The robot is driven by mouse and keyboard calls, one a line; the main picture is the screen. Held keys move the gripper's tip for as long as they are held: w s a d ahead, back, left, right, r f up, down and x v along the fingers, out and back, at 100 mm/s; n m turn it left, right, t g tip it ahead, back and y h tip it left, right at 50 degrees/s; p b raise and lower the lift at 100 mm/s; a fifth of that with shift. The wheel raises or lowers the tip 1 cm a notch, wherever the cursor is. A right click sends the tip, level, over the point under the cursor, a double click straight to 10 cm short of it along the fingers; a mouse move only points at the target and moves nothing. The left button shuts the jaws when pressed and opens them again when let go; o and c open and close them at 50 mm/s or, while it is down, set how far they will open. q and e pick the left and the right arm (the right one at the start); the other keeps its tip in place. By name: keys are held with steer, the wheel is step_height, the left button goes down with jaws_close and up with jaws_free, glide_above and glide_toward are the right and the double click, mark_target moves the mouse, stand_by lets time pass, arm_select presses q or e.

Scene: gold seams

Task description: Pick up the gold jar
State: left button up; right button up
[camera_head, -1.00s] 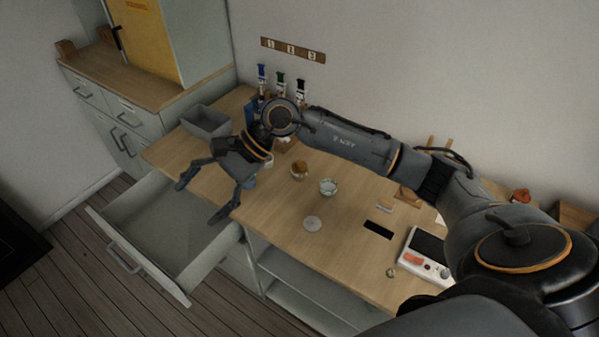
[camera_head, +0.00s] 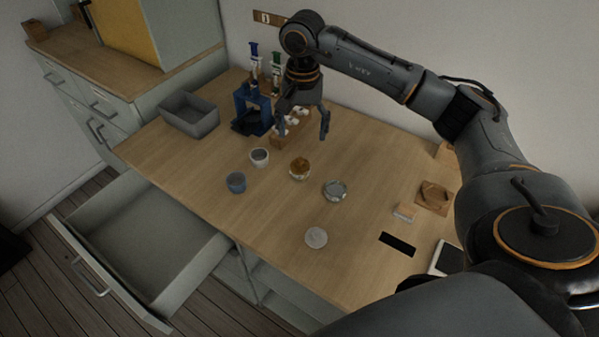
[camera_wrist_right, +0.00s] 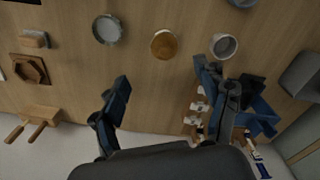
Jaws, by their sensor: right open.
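The gold jar (camera_head: 300,168), a small round pot with a gold-brown top, stands upright on the wooden bench. It also shows in the right wrist view (camera_wrist_right: 163,44), just beyond the gap between the fingers. My right gripper (camera_head: 303,134) is open and empty, pointing down above the bench behind the jar, apart from it. Its two spread fingers show in the right wrist view (camera_wrist_right: 162,76). My left gripper is not in view.
A white cup (camera_head: 259,157), a blue-grey cup (camera_head: 236,182) and a pale glass-like dish (camera_head: 335,190) stand around the jar. A blue stand (camera_head: 252,108) and a rack (camera_head: 292,124) are behind. A grey bin (camera_head: 189,114) is left. An open drawer (camera_head: 150,235) juts out in front.

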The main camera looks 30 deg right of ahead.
mark_target(301, 159)
steer(key=shift+w+d+f, duration=0.15)
steer(key=shift+w+f, duration=0.05)
steer(key=shift+f, duration=0.45)
steer(key=shift+w+d+f, duration=0.1)
steer(key=shift+w+f, duration=0.1)
steer(key=shift+f, duration=0.4)
steer(key=f, duration=0.2)
steer(key=f+p, duration=0.1)
steer(key=f, duration=0.2)
steer(key=shift+s+a+f, duration=0.1)
steer(key=shift+s+f, duration=0.1)
steer(key=shift+f, duration=0.15)
steer(key=shift+w+f, duration=0.15)
steer(key=shift+f, duration=0.5)
steer(key=shift+w+f+p, duration=0.1)
steer(key=shift+f+p, duration=0.2)
steer(key=shift+p, duration=0.05)
steer(key=f, duration=0.1)
steer(key=f+p, duration=0.1)
steer(key=f, duration=0.1)
steer(key=shift+w+f, duration=0.3)
steer(key=shift+w, duration=0.05)
steer(key=shift+f, duration=0.45)
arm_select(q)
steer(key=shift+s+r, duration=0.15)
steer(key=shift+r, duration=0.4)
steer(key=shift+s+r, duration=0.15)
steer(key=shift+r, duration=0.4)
arm_select(e)
steer(key=c, duration=1.5)
